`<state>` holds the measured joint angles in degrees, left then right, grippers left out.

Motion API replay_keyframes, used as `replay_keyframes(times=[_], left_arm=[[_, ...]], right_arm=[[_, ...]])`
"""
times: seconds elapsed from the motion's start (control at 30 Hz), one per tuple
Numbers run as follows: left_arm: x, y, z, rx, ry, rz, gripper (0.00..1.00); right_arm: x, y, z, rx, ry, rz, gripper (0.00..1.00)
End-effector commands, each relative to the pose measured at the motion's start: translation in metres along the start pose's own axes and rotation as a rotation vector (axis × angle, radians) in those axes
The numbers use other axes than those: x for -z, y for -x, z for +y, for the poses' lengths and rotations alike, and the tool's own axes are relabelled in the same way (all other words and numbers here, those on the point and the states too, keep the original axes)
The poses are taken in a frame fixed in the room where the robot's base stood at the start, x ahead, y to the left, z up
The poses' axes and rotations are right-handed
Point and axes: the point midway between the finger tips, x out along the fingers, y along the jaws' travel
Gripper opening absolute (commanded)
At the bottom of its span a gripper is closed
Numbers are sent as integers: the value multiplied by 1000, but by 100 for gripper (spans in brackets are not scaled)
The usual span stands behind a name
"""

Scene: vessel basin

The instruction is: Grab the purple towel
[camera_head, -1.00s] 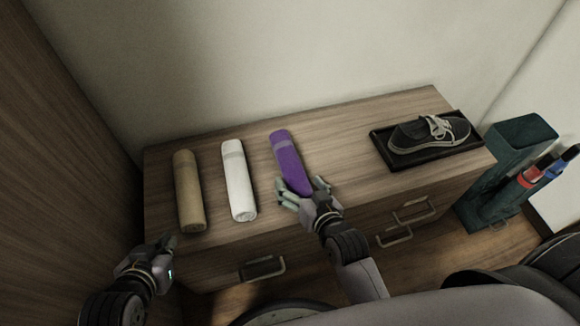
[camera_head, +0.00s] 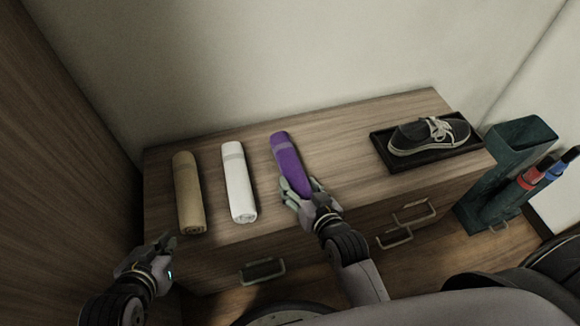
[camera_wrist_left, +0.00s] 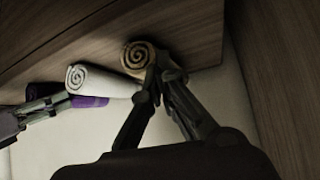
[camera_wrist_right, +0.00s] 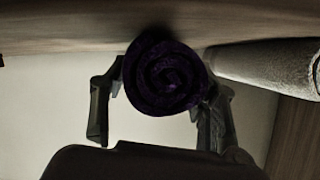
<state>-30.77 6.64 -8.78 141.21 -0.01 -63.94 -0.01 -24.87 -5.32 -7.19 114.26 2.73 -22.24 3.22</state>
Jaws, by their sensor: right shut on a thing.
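The rolled purple towel (camera_head: 288,160) lies on the wooden cabinet top, to the right of a white towel and a tan towel. My right gripper (camera_head: 304,190) is shut on the near end of the purple towel. In the right wrist view the spiral end of the purple towel (camera_wrist_right: 165,75) sits between the two fingers. My left gripper (camera_head: 168,243) is empty, in front of the cabinet's left end. In the left wrist view its fingertips (camera_wrist_left: 157,74) are close together, below the tan towel's end.
The white rolled towel (camera_head: 238,182) and the tan rolled towel (camera_head: 188,193) lie to the left. A dark shoe (camera_head: 428,136) rests on a black tray (camera_head: 384,144) at the right. A teal stand (camera_head: 500,180) is beside the cabinet. Bare cabinet top lies between the purple towel and the tray.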

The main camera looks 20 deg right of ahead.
Motion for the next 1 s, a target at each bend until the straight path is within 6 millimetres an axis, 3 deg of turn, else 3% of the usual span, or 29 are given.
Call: replay_keyframes(times=[0.5, 0.67, 0.8, 0.97, 1.0], left_arm=[[-6, 2, 0, 0, 0, -33, 0], [-28, 10, -4, 7, 2, -142, 0], [-57, 24, -7, 15, 7, -291, 0], [-92, 52, -12, 25, 14, -493, 0], [-89, 58, -12, 25, 14, -500, 0]], right_arm=[[5, 2, -1, 0, 0, 2, 24], [15, 6, -4, 0, 0, 1, 24], [30, 12, -8, 0, 0, 2, 24], [57, 23, -15, 0, -1, 4, 24], [69, 28, -18, 1, -2, 5, 24]])
